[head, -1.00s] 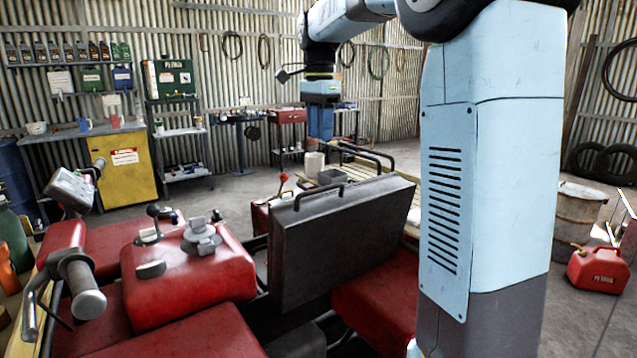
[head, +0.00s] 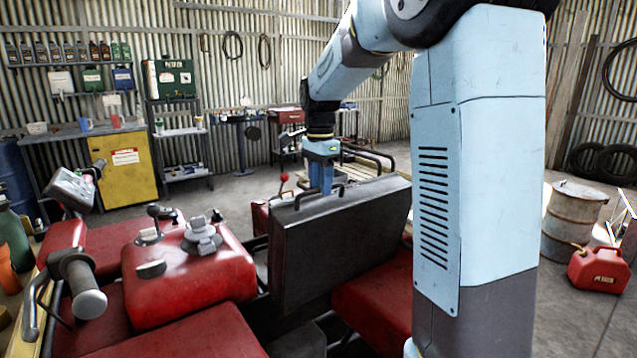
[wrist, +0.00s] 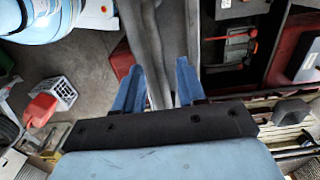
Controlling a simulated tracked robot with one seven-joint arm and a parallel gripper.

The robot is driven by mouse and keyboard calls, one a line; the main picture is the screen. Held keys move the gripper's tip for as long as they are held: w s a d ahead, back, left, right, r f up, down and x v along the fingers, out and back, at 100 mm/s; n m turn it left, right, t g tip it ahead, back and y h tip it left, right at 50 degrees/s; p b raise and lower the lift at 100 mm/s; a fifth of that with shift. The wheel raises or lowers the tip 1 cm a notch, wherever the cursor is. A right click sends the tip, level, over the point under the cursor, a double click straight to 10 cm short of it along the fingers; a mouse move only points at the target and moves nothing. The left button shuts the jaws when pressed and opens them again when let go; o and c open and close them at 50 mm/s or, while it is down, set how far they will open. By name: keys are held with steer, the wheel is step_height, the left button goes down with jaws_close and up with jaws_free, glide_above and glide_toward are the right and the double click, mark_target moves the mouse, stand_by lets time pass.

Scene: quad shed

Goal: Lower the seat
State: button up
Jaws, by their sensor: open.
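The seat (head: 340,245) is a dark, flat panel raised on edge, slightly tilted, behind the red bodywork in the head view. A black handle (head: 296,195) shows along its top edge. My gripper (head: 320,182) points down at the seat's top edge, near the middle. In the wrist view my gripper (wrist: 156,68) is open, its two blue fingers apart. A long grey edge (wrist: 152,55), apparently the seat's, runs between them. I cannot tell whether either finger touches it. The lower ends of the fingers are partly hidden in the head view.
The quad's red body (head: 190,280) and handlebar grip (head: 80,285) lie to the left. A red lever (head: 284,178) stands just behind the seat. A metal drum (head: 572,222) and red petrol can (head: 598,268) stand on the floor at right.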

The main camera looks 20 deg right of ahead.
steer(key=shift+f, duration=0.1)
steer(key=shift+c, duration=0.2)
jaws_close()
stand_by(0.4)
